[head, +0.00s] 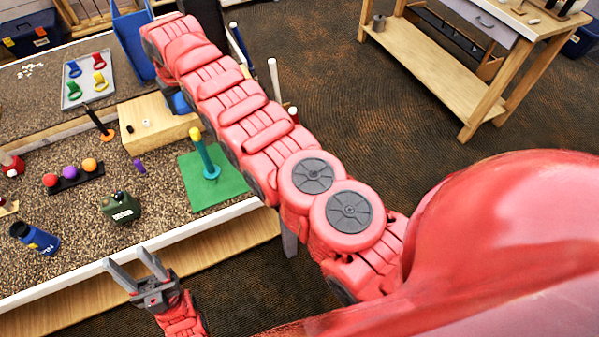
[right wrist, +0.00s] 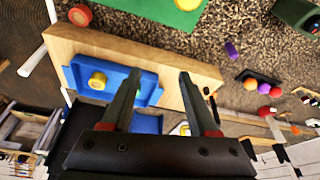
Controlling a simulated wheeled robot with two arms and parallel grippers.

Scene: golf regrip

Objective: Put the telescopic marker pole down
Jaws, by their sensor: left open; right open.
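A teal pole with a yellow top (head: 203,150), which looks like the marker pole, stands upright on a green mat (head: 231,184) at the table's right front. My right gripper (right wrist: 160,73) is open and empty, over a wooden block (right wrist: 200,72) with a blue holder (right wrist: 149,95) and a yellow round piece (right wrist: 97,80). My right arm hides it in the head view. My left gripper (head: 126,257) is open and empty at the table's front edge.
A black stick (head: 98,122) stands by the wooden block (head: 160,125). A grey tray (head: 88,78) lies behind.

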